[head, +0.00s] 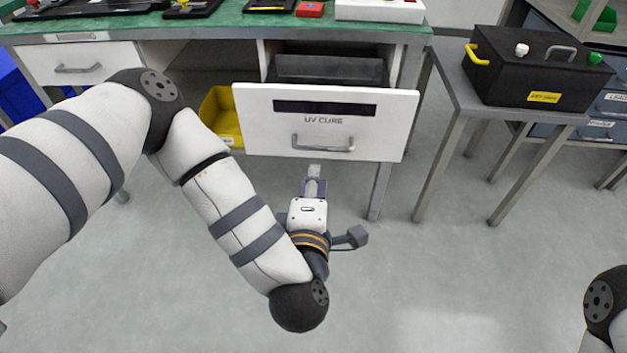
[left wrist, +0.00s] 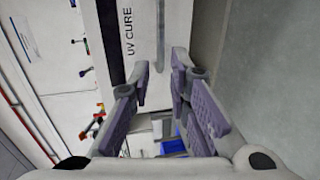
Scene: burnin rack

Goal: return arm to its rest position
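My left arm comes in from the left in the head view. Its gripper (head: 314,172) is just below the handle (head: 322,146) of the white UV CURE drawer (head: 375,128), which is pulled out from the bench. A gap shows between the fingertips and the handle in the head view. In the left wrist view the two fingers (left wrist: 162,72) are spread apart with nothing between them, and the drawer front (left wrist: 140,55) lies beyond them. Only a joint of my right arm shows at the lower right of the head view; its gripper is out of view.
The green-topped bench (head: 225,22) stands above the drawer, with trays and small parts on it. A yellow bin (head: 222,115) sits beneath, left of the drawer. A side table (head: 452,84) at right holds a black box (head: 520,75). The floor in front is clear.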

